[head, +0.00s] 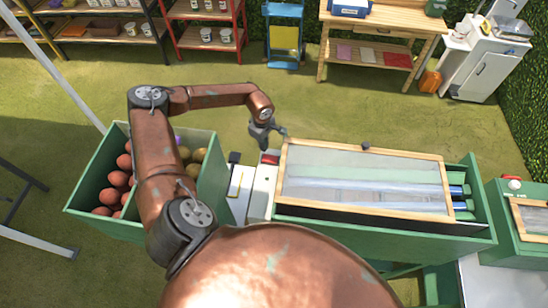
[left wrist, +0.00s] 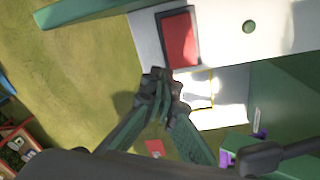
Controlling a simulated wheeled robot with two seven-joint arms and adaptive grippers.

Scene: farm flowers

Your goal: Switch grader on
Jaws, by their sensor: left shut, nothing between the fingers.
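The grader (head: 380,215) is a green machine with a wood-framed clear lid (head: 365,178), at the centre right of the head view. At its left end is a white panel (head: 261,190) with a red, dark-edged rectangular switch (head: 270,158). In the left wrist view the red switch (left wrist: 180,39) lies on the white panel (left wrist: 222,35), with a round green knob (left wrist: 249,26) to its right. My left gripper (head: 281,134) is shut and empty, just beyond the switch in the head view. In the left wrist view its fingertips (left wrist: 160,84) show just below the switch; contact cannot be told.
A green bin (head: 90,170) of reddish and olive round produce stands left, partly behind my left arm. Another green machine (head: 520,225) stands at the right edge. Shelves (head: 205,15), a wooden table (head: 375,35) and a white cabinet (head: 485,65) stand at the back. Grass between is clear.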

